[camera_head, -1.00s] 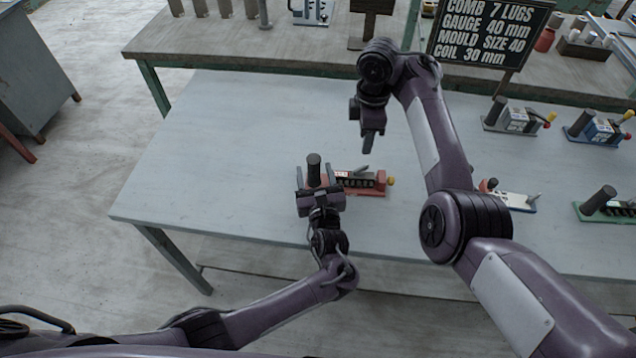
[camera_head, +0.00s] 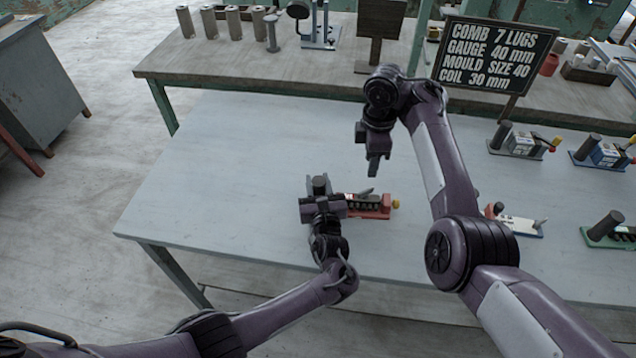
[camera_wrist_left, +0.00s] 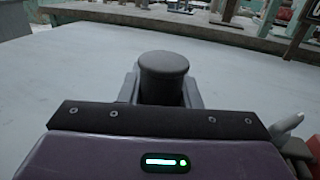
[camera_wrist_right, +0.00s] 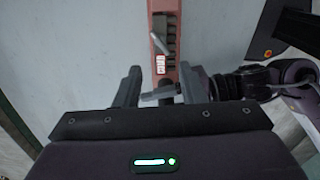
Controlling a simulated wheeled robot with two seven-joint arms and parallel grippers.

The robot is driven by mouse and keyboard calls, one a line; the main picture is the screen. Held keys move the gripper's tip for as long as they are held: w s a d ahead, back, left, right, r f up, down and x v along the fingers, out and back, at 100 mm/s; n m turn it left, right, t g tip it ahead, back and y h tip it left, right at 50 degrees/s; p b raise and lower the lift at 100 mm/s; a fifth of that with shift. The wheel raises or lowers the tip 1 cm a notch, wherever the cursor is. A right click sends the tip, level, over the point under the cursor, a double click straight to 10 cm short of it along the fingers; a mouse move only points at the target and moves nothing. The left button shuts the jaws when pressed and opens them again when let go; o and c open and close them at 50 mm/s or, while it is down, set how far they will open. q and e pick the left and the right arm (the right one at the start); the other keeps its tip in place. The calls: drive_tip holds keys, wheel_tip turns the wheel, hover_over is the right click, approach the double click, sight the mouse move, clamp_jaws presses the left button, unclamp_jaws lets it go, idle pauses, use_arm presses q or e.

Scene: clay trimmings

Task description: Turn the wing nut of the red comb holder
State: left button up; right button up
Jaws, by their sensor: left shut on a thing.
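The red comb holder (camera_head: 376,212) lies on the near part of the grey table, with a yellow knob at its right end and a row of dark teeth. A grey lever-like piece, seemingly the wing nut (camera_head: 363,193), stands on it; it also shows in the right wrist view (camera_wrist_right: 158,44). My left gripper (camera_head: 320,187) is shut on the holder's dark upright handle (camera_wrist_left: 163,74) at its left end, a finger on each side. My right gripper (camera_head: 374,170) hangs above and behind the holder, fingers apart and empty (camera_wrist_right: 160,88). The left gripper hides the holder's left end.
A sign (camera_head: 493,55) stands at the back bench. The table's left part (camera_head: 220,170) is clear.

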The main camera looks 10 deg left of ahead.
sight(368, 189)
drive_tip(key=shift+c, duration=0.7)
drive_tip(key=shift+w, duration=0.1)
drive_tip(key=f+n, duration=0.2)
drive_tip(key=f, duration=0.1)
drive_tip(key=f+n, duration=0.2)
drive_tip(key=f, duration=0.1)
drive_tip(key=f+n, duration=0.2)
drive_tip(key=f, duration=0.1)
drive_tip(key=shift+w+d+f, duration=0.1)
drive_tip(key=shift+d+f, duration=0.15)
drive_tip(key=shift+f, duration=0.05)
clamp_jaws()
